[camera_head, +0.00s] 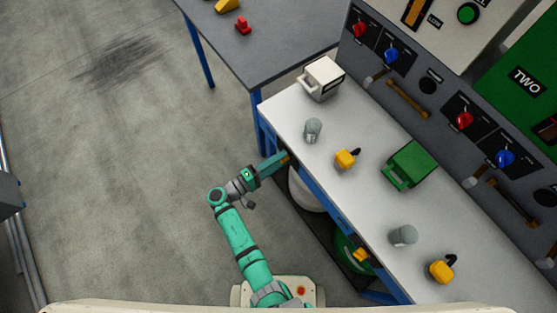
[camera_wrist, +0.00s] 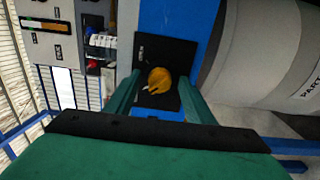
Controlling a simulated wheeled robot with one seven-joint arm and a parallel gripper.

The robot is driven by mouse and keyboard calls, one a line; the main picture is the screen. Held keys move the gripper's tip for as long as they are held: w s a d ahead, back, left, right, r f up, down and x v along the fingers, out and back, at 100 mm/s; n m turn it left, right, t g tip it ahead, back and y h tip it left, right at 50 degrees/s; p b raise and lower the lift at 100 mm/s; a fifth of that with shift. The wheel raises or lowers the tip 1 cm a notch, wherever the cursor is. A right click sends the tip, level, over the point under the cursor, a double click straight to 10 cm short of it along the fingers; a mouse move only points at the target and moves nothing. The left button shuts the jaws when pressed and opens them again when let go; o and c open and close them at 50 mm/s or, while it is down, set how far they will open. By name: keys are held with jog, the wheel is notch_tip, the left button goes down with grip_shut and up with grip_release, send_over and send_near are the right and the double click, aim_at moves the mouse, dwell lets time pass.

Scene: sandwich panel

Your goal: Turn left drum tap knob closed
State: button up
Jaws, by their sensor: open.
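The left drum tap knob is a yellow-orange knob (camera_wrist: 159,80) on a black plate on the blue bench front, in the middle of the wrist view. My gripper (camera_wrist: 160,85) is open, with one green finger to each side of the knob in the picture. Whether the fingers touch it cannot be told. In the head view my gripper (camera_head: 284,158) reaches the bench's left front edge, by the white drum (camera_head: 305,192). The drum also fills the right of the wrist view (camera_wrist: 268,60).
Another yellow knob (camera_head: 361,255) sits on the bench front by a green drum (camera_head: 350,252). The white bench top (camera_head: 365,190) holds grey cups, yellow items, a green box (camera_head: 410,163) and a white box (camera_head: 323,76). A grey table (camera_head: 270,45) stands behind.

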jog(key=shift+a, duration=0.1)
jog(key=v, duration=1)
jog(key=shift+s+a, duration=0.25)
